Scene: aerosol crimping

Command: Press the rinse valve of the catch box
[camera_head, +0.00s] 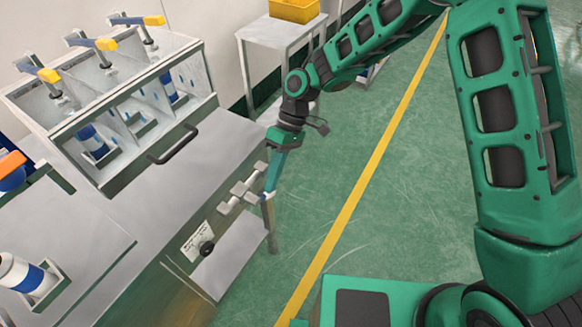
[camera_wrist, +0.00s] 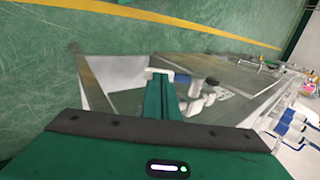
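My gripper (camera_head: 269,192) reaches down at the right end of the grey bench. Its green fingers look closed together, with nothing clearly held between them. A set of pale grey paddle-like levers (camera_head: 238,192) stands at the bench end, just left of the fingertips. In the wrist view the fingers (camera_wrist: 165,98) point at a pale bar (camera_wrist: 156,72), and the tips partly cover it; I cannot tell whether they touch. A black knob (camera_head: 206,248) sits on a white label plate below the levers. No marking legible here shows which part is the rinse valve.
A clear-sided box (camera_head: 137,120) with a dark handle and yellow-handled levers (camera_head: 90,43) on top stands on the bench at left. A blue-and-white can (camera_head: 22,275) is at lower left. A side table (camera_head: 280,32) holds a yellow bin. Green floor is open at right.

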